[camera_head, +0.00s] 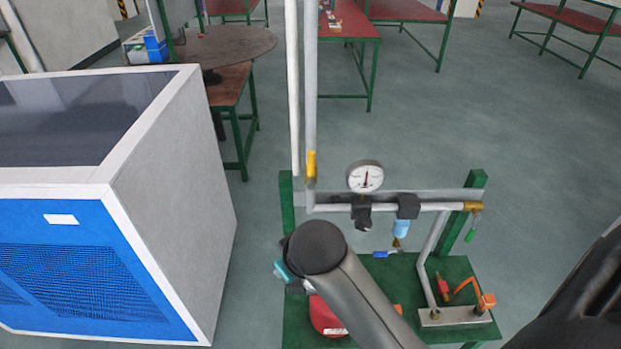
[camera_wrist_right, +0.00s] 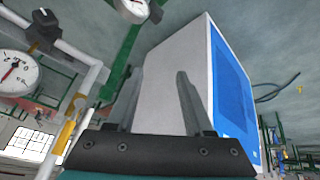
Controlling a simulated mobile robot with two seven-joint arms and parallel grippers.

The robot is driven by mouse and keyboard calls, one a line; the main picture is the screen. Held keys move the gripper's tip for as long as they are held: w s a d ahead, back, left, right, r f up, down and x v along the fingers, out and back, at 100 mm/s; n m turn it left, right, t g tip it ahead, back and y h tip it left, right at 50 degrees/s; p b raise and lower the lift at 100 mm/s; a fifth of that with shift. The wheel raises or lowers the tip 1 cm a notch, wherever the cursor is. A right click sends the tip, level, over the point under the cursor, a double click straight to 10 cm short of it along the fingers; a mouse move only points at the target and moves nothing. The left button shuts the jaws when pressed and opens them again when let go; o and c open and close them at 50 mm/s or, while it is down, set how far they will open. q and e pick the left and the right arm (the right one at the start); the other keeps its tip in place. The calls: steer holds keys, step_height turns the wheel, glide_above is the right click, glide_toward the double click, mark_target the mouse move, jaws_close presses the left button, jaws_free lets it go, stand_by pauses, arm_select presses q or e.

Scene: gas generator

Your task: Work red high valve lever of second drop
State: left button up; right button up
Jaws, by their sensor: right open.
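Two pale vertical pipes (camera_head: 310,95) come down to the green rig. One carries a yellow valve part (camera_head: 311,165), and a yellow part (camera_wrist_right: 65,137) shows on the pipe in the right wrist view. I cannot make out a red high lever for certain. A small red part (camera_head: 442,286) and an orange bent part (camera_head: 468,288) sit low on the rig. My right arm crosses the rig's front and hides part of it. My right gripper (camera_wrist_right: 160,73) is open and empty, its fingers apart in front of the grey cabinet side. My left gripper is out of view.
A blue and white cabinet (camera_head: 171,200) stands left of the rig. A round gauge (camera_head: 365,177) sits above the horizontal pipe (camera_head: 335,208). A red round object (camera_head: 326,317) is partly hidden by my arm. Red-topped tables (camera_head: 347,22) stand behind; the floor between is clear.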

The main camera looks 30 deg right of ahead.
steer(key=w+d+r+t+h, duration=0.1)
steer(key=w+r+t, duration=0.1)
steer(key=w+r, duration=0.7)
steer(key=w+d+r+t, duration=0.2)
steer(key=w+r, duration=0.5)
steer(key=r, duration=0.4)
steer(key=w+d+r+m+t+h, duration=0.1)
steer(key=w+r, duration=0.1)
steer(key=r, duration=1)
steer(key=w+d+r+m+t+h, duration=0.1)
steer(key=w+r, duration=0.2)
steer(key=r, duration=0.9)
steer(key=s+d+r+m+t+h, duration=0.1)
steer(key=s+r+t, duration=0.1)
steer(key=s+r, duration=0.75)
steer(key=s+d+r+m+t+h, duration=0.15)
steer(key=s+r, duration=0.25)
steer(key=r, duration=1.1)
steer(key=s+d+r+m+t, duration=0.15)
steer(key=s+r, duration=0.45)
steer(key=r, duration=0.7)
steer(key=shift+p+x, duration=3.4)
steer(key=shift+x, duration=4.15)
steer(key=shift+d+f, duration=0.1)
steer(key=shift+f, duration=0.05)
